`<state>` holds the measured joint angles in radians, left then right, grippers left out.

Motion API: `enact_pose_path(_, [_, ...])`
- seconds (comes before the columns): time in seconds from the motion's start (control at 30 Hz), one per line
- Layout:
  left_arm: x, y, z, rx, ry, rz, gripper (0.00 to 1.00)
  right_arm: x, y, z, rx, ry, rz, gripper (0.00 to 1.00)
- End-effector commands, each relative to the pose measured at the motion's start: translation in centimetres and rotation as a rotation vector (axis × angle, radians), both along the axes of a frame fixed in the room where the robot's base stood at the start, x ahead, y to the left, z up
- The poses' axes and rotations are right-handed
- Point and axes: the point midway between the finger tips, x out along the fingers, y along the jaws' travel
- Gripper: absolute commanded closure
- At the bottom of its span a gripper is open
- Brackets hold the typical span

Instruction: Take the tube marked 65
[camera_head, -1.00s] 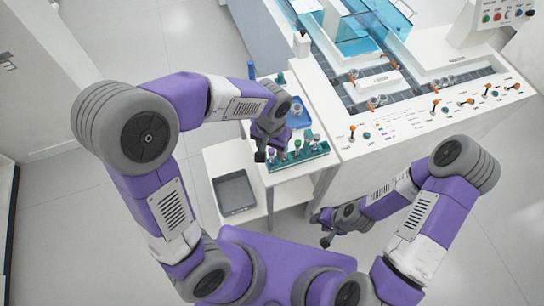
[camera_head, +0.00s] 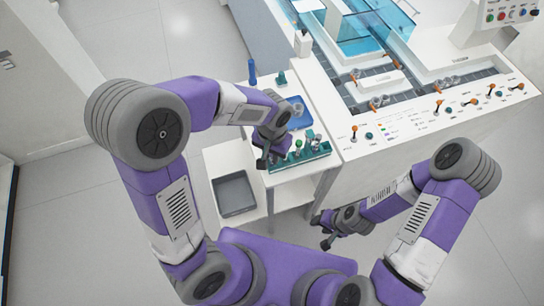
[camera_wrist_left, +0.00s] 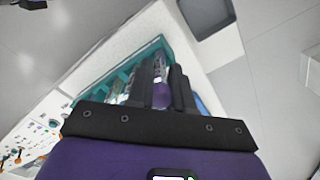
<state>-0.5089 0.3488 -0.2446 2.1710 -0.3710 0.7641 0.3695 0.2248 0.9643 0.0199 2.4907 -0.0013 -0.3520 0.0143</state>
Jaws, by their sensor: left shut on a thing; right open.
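A teal tube rack (camera_head: 318,155) stands on the white side table, holding several tubes, one with a green cap (camera_head: 299,143). It also shows in the left wrist view (camera_wrist_left: 159,42). My left gripper (camera_head: 268,161) is at the left end of the rack, pointing down. It is shut on a purple-capped tube (camera_wrist_left: 162,96), seen between its dark fingers in the left wrist view. The tube's lower part is hidden, so I cannot tell if it is clear of the rack. No number 65 is readable. My right gripper (camera_head: 321,231) is open and empty, low beside the machine.
A blue tray (camera_head: 300,122) lies behind the rack, with a blue bottle (camera_head: 252,72) further back. A grey bin (camera_head: 234,194) sits on a lower white shelf. The white track machine (camera_head: 400,140) with levers and buttons fills the right side. Floor is open at the left.

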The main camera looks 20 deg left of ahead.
Motion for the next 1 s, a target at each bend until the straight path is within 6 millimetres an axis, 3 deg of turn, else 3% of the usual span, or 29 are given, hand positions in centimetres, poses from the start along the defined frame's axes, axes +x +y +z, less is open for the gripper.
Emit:
enact_pose_path(0.17, [0.0, 0.0, 0.7, -0.001, -0.002, 0.000, 0.96, 0.0, 0.0, 0.3, 0.000, 0.000, 0.000, 0.57])
enact_pose_path(0.5, [0.1, 0.0, 7.4, -0.003, -0.005, 0.001, 0.96, 0.0, 0.0, 2.8, 0.000, 0.000, 0.000, 0.57])
enact_pose_path(0.63, [0.0, 0.0, 9.1, -0.001, -0.002, 0.000, 0.96, 0.0, 0.0, 3.4, 0.000, 0.000, 0.000, 0.57])
enact_pose_path(1.0, [0.0, 0.0, 10.0, 0.000, 0.000, 0.000, 0.96, 0.0, 0.0, 3.5, 0.000, 0.000, 0.000, 0.57])
